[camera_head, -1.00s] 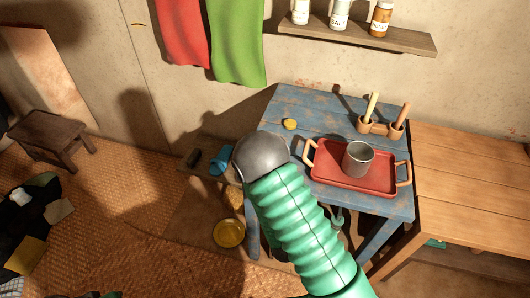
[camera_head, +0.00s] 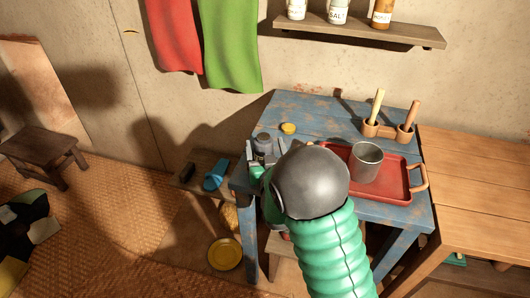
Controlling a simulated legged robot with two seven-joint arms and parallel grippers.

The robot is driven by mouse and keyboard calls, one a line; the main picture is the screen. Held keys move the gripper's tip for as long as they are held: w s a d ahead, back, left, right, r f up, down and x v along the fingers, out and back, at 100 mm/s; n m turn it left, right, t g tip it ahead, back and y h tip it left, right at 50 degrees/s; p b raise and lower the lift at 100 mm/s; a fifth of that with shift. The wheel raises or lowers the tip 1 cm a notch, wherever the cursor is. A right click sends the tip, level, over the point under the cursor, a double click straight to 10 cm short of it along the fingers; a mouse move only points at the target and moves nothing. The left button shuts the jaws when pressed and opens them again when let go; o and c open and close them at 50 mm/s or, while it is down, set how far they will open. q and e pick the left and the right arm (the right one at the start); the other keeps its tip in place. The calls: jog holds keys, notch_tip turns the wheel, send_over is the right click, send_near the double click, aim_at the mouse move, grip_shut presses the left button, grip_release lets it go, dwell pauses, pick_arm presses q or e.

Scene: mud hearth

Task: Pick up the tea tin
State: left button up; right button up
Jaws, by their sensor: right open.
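A small grey canister (camera_head: 264,141) stands near the left edge of the blue table (camera_head: 312,112); it looks like the tea tin, but I cannot read a label. My right gripper (camera_head: 262,157) is open at the near side of the canister, largely hidden behind my grey wrist ball. The lower part of the canister is covered by the gripper, and I cannot tell whether they touch. My left gripper is not in view.
A red tray (camera_head: 397,191) with a grey mug (camera_head: 366,162) lies right of my wrist. A yellow round item (camera_head: 288,128) is behind the canister. A utensil holder (camera_head: 388,131) stands at the back right. A low bench (camera_head: 196,188) holds a blue item (camera_head: 215,175).

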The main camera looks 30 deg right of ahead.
jog(key=shift+a+r, duration=0.1)
jog(key=shift+a, duration=0.35)
jog(key=c, duration=0.3)
jog(key=shift+s, duration=0.1)
jog(key=c, duration=1.2)
jog(key=shift+c, duration=0.2)
